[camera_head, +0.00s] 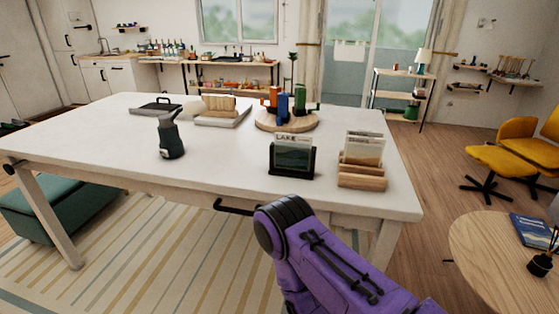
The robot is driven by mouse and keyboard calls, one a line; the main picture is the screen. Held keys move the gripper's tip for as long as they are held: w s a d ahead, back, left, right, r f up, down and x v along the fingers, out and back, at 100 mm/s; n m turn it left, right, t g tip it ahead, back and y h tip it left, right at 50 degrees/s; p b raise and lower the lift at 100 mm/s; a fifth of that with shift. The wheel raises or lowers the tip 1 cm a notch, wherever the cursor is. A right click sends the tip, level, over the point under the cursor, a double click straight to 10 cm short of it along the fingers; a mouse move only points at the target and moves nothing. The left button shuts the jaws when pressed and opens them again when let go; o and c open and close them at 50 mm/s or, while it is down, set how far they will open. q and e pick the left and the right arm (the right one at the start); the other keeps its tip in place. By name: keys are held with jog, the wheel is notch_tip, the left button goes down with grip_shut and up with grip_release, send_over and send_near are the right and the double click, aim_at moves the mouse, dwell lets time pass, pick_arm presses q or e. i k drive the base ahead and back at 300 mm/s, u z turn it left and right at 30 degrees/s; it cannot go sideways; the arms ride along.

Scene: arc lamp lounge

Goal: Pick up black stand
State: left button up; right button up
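A black stand (291,175) is upright near the front edge of the white table (225,168), right of the middle. It holds a card with a lake picture (293,151) and the word LAKE at its top. A purple arm of mine rises from the bottom of the view, in front of the table and below the stand. It is apart from the stand in the picture. No gripper fingers show on it. My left gripper is not in view.
A wooden holder with cards (362,162) is close on the stand's right. A dark bottle-like object (171,137) stands to the left. A round wooden tray (268,122) with colored items is behind. The tabletop between bottle and stand is clear.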

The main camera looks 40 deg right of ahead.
aim_at(291, 162)
jog(key=z, duration=1.8)
